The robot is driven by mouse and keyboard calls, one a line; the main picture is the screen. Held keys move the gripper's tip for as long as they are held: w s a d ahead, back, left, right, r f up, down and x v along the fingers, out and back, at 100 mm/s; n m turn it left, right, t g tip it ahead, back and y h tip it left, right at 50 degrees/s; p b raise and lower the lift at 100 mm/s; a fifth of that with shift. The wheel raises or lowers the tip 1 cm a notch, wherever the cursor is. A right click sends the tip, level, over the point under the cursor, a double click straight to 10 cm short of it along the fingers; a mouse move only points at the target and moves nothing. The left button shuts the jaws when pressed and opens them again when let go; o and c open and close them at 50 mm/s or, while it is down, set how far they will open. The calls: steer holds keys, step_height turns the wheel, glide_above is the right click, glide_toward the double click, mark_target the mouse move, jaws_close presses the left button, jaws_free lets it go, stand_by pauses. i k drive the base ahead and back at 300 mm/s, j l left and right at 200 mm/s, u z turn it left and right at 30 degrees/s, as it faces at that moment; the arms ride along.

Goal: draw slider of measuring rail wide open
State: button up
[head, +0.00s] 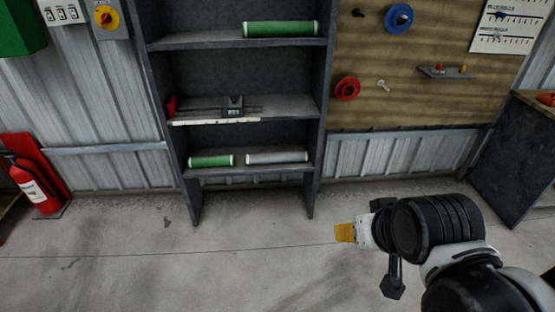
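The measuring rail (205,110) lies along the middle shelf of the dark shelf unit. It is a thin dark bar running left to right. Its slider (233,105) is a dark block with a small pale display, at about the middle of that shelf. A red piece (171,105) stands at the rail's left end; I cannot tell whether it is joined to the rail. My gripper (345,233) is at lower right, in front of the unit and well apart from the rail. Its yellowish tip points left; its finger opening cannot be made out.
The shelf unit (190,207) stands against a corrugated wall. Green rolls (280,28) (211,161) and a grey roll (277,157) lie on other shelves. A fire extinguisher (35,187) stands left, a dark cabinet (515,160) right. The floor (190,270) before the unit is clear.

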mark_target(231, 106)
steer(key=i+j, duration=0.15)
steer(key=i, duration=0.4)
steer(key=i+j, duration=0.15)
steer(key=i, duration=0.45)
steer(key=i+j, duration=0.15)
steer(key=i, duration=0.4)
steer(key=i+j, duration=0.15)
steer(key=i, duration=0.4)
steer(key=u, duration=0.05)
